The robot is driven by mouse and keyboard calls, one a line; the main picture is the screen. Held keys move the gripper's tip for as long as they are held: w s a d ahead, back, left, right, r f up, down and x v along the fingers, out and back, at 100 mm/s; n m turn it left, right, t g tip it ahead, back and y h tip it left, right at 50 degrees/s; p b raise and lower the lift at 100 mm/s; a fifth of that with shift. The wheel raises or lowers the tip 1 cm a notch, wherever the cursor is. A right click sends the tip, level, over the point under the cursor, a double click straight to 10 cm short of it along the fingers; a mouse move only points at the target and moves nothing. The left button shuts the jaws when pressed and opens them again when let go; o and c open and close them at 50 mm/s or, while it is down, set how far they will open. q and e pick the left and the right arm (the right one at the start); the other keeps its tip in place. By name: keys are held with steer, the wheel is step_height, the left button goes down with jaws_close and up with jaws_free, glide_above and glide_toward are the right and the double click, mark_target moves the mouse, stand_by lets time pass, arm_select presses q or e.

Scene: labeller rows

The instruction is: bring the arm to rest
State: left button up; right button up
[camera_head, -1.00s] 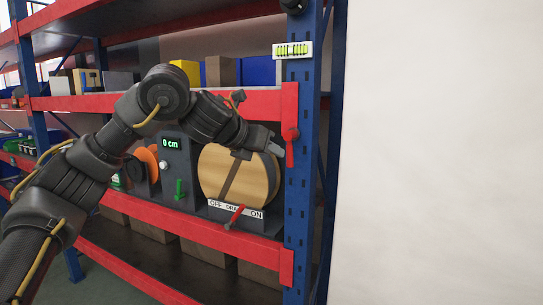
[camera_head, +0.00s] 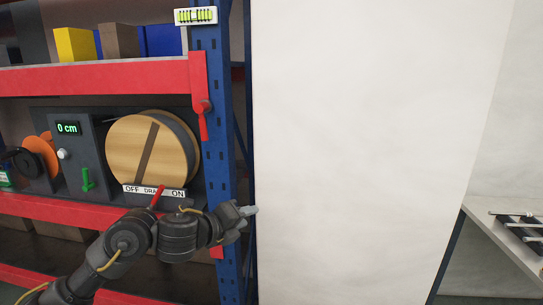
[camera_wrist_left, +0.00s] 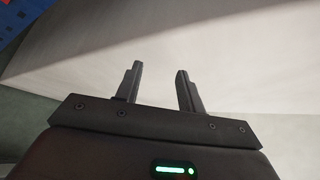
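My left arm (camera_head: 170,238) comes in from the lower left in the head view and reaches to the right, in front of the shelf's lower part. My left gripper (camera_head: 250,210) is at the blue shelf post, by the edge of the white wall panel. In the left wrist view its two fingers (camera_wrist_left: 158,84) stand apart with nothing between them, against a pale surface. My right gripper is not in view.
A blue and red shelf upright (camera_head: 212,110) stands beside the broad white panel (camera_head: 360,130). The shelf holds a wooden reel (camera_head: 128,140), a "0 cm" display (camera_head: 67,128) and a red lever (camera_head: 158,196) by an OFF/ON label. A pale table (camera_head: 500,235) is at right.

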arm_select(q)
steer(key=s+a+f+n+g+y, duration=0.1)
steer(key=s+a+f+n+y, duration=0.2)
steer(key=s+f+n, duration=0.7)
steer(key=s+a+f+n+y, duration=0.2)
steer(key=s+a+f+n, duration=0.25)
steer(key=f+n, duration=0.55)
steer(key=s+a+f+n+g+y, duration=0.1)
steer(key=s+a+f+n+g, duration=0.15)
steer(key=s+f, duration=0.45)
steer(key=s+a+f+n+g+y, duration=0.1)
steer(key=s+a+f+n+g, duration=0.2)
steer(key=s, duration=0.7)
steer(key=s+a+f+n+g+y, duration=0.15)
steer(key=s+a+f+n, duration=0.3)
steer(key=s, duration=0.45)
step_height(320, 180, down, 27)
steer(key=m+g, duration=0.1)
steer(key=s+a+f+g, duration=0.1)
steer(key=s+a+f, duration=0.1)
steer(key=s+f, duration=1.2)
steer(key=s, duration=0.3)
steer(key=shift+a+f+g, duration=0.3)
steer(key=shift+a, duration=0.1)
